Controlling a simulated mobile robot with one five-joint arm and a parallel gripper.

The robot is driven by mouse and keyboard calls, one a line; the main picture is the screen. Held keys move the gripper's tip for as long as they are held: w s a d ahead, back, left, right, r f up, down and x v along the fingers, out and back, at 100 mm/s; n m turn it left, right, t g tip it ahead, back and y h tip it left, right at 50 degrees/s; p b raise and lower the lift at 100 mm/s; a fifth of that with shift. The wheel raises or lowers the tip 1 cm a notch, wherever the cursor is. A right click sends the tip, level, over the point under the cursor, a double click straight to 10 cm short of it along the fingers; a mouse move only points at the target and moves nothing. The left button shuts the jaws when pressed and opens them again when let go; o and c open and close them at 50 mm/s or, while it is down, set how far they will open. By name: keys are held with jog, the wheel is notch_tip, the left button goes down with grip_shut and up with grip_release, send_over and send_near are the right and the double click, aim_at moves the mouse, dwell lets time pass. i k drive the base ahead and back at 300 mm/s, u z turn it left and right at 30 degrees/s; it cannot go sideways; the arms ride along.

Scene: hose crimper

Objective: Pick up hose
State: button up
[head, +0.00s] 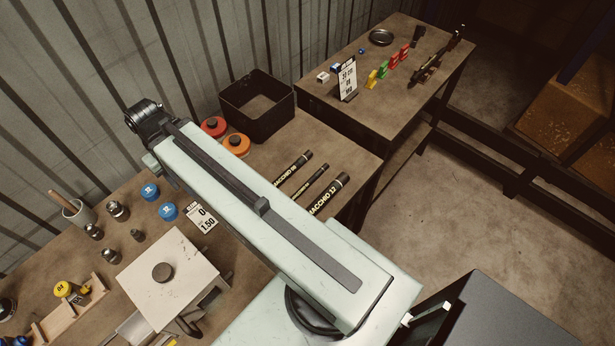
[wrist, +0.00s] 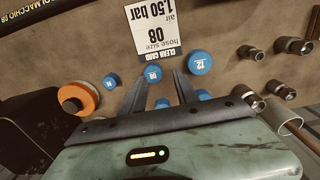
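Several black hoses with pale lettering lie side by side on the near bench in the head view. One is the upper hose (head: 293,174), one a shorter, thinner hose (head: 311,182), and one the lower hose (head: 329,195), lettered with a 12. My arm covers their left ends. In the wrist view, part of a hose lettered 08 (wrist: 45,14) crosses the top left corner. My gripper (wrist: 158,84) is open and empty, its fingers apart above blue caps and below the hose size 08 card (wrist: 155,35). The gripper is hidden in the head view.
A black bin (head: 231,115) and red (head: 213,126) and orange (head: 236,142) discs are behind the hoses. Metal fittings (head: 117,211), blue caps (head: 150,190) and a white-topped block (head: 190,270) crowd the left. A second table (head: 410,100) stands upper right.

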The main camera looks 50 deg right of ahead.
aim_at(279, 182)
jog(key=z, duration=0.9)
